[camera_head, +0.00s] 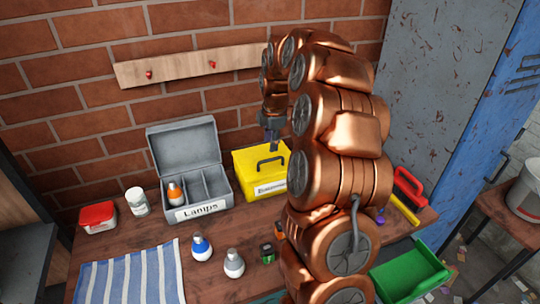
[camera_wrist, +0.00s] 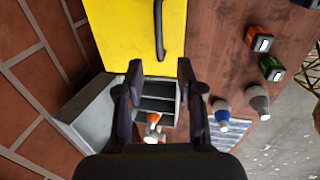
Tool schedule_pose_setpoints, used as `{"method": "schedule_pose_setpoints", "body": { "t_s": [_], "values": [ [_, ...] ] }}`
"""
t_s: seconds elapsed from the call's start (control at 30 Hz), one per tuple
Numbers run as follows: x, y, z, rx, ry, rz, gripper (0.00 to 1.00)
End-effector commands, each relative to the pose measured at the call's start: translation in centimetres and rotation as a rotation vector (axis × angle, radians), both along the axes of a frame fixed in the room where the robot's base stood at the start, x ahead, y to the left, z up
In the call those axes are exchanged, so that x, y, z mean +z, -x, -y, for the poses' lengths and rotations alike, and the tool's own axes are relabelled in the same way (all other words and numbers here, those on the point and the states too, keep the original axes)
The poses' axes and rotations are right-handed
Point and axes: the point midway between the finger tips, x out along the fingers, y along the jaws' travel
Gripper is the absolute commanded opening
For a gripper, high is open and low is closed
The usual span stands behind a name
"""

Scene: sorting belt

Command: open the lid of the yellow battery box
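The yellow battery box (camera_head: 245,166) stands on the wooden bench beside the grey box, with its lid shut and a dark handle (camera_head: 270,160) on top. Its white front label is partly hidden behind my arm. The yellow lid (camera_wrist: 115,30) fills the top of the wrist view, with the dark handle (camera_wrist: 159,30) running across it. My gripper (camera_head: 271,147) points down just above the lid, near the handle. In the wrist view my gripper (camera_wrist: 158,70) has its two fingers apart with nothing between them. I cannot tell whether a fingertip touches the lid.
An open grey box labelled Lamps (camera_head: 200,209) stands left of the yellow box, with one orange-white lamp (camera_head: 176,193) inside. Blue (camera_head: 201,247) and grey (camera_head: 234,263) lamps and a green battery (camera_head: 267,253) lie in front. A brick wall rises behind.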

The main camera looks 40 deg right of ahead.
Motion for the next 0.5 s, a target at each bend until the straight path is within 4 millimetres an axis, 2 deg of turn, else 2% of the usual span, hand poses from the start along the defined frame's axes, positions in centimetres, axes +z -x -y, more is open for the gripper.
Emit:
{"method": "schedule_pose_setpoints", "body": {
  "t_s": [0.27, 0.5],
  "values": [
    [-1.5, -0.3, 0.3, 0.006, 0.003, -0.002, 0.37],
    [-4.9, -0.9, 0.4, 0.006, 0.002, -0.006, 0.37]
  ]
}}
